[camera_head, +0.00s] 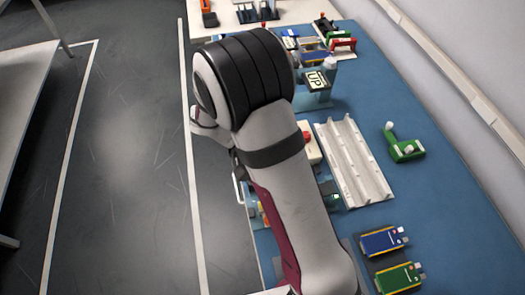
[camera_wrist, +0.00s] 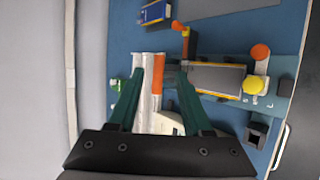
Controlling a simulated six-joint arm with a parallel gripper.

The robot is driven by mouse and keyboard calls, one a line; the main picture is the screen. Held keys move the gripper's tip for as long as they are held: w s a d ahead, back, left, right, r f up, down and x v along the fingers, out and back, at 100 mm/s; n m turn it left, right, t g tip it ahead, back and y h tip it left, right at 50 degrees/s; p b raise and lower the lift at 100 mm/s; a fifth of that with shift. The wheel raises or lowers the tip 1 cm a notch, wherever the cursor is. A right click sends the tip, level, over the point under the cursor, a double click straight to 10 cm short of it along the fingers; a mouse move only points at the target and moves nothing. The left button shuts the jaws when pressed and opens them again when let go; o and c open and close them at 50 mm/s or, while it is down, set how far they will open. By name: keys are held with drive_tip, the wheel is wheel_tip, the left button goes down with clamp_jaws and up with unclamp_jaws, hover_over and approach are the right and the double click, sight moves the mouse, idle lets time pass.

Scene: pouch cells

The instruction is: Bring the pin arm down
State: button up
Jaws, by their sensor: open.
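In the wrist view a grey flat cell (camera_wrist: 215,77) lies in a fixture on a blue-grey base. An upright orange arm with a knob (camera_wrist: 183,32) stands at the fixture's upper left corner. An orange knob (camera_wrist: 260,52) and a yellow knob (camera_wrist: 254,85) sit at its right end. I cannot tell for certain which of these parts is the pin arm. My gripper (camera_wrist: 160,82) is open, its two green fingers apart and nothing clearly held between them. An orange strip (camera_wrist: 157,76) and a white ribbed rack show between the fingers. My arm hides the fixture in the head view.
The white ribbed rack (camera_head: 352,162) lies on the blue mat (camera_head: 420,185). A green clamp-like device (camera_head: 404,146) is to its right. A blue cell (camera_head: 383,241) and a green cell (camera_head: 399,278) lie nearer. A sign marked UP (camera_head: 317,81) stands farther back. The mat's right side is mostly clear.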

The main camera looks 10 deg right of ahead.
drive_tip(key=v, duration=1.1)
drive_tip(key=shift+s, duration=0.1)
